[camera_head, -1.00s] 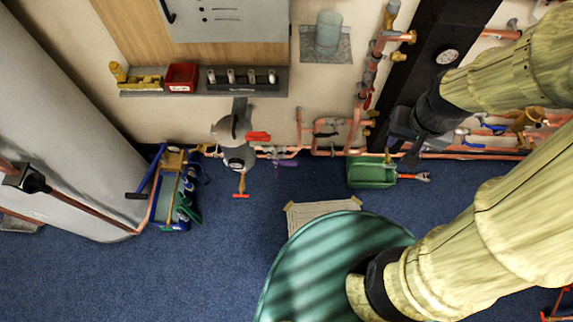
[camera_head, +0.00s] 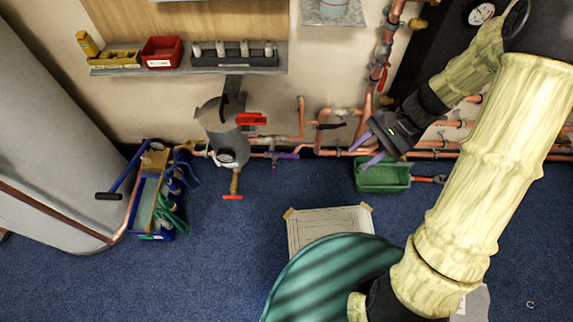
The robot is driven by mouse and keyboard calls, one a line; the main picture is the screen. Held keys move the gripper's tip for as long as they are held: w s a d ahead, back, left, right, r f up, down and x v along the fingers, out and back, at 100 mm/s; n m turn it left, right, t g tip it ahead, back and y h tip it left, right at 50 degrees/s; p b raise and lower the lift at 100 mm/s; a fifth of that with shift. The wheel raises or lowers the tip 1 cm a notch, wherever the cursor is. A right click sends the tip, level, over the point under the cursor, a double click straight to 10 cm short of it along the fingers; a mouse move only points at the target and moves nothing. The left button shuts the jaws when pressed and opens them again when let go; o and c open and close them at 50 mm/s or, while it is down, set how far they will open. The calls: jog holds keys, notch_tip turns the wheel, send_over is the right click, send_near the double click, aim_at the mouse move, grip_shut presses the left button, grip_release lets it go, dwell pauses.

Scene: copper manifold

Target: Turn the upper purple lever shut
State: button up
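A small purple lever (camera_head: 286,155) sits on the copper pipe low on the wall, right of the grey vessel. It lies roughly along the pipe, and a thin purple part hangs below it. I cannot tell whether this is the upper purple lever, and no other purple lever is clear. My gripper (camera_head: 357,158) is to its right, with two pale purple fingers spread apart and nothing between them. It points left and down, in front of the pipes and above the green bin, apart from the lever in the picture.
A red lever (camera_head: 250,119) sits on the grey vessel (camera_head: 221,128). A black-handled valve (camera_head: 331,126) is on the pipe loop between lever and gripper. A green bin (camera_head: 382,178) is below my gripper. A blue tool crate (camera_head: 160,205) stands left. The blue floor is partly clear.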

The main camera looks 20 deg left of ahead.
aim_at(287, 156)
jog(key=w+a+f+m+y+b, duration=0.1)
jog(key=w+f+m+y+b, duration=0.1)
jog(key=f+b, duration=0.4)
jog(key=w+a+f+m+y+b, duration=0.2)
jog(key=w+f+y+b, duration=0.3)
jog(key=f, duration=0.4)
jog(key=w+a+f+m+t+y+b, duration=0.1)
jog(key=w+f+m+y+b, duration=0.1)
jog(key=f+b, duration=0.5)
jog(key=shift+w+a+f+m+y+b, duration=0.3)
jog(key=shift+w+y+b, duration=0.25)
jog(key=shift+w+y, duration=0.45)
jog(key=s+a+b, duration=0.1)
jog(key=a+b, duration=0.1)
jog(key=a, duration=0.3)
jog(key=s+a+b, duration=0.1)
jog(key=a+b, duration=0.1)
jog(key=a, duration=0.3)
jog(key=s+a+b, duration=0.1)
jog(key=a+b, duration=0.1)
jog(key=a, duration=0.3)
jog(key=shift+s+a+f, duration=0.1)
jog(key=shift+a+f, duration=0.1)
jog(key=shift+a, duration=0.2)
jog(key=shift+s+a+r, duration=0.1)
jog(key=shift+a+r, duration=0.05)
jog(key=shift+a, duration=0.45)
grip_shut()
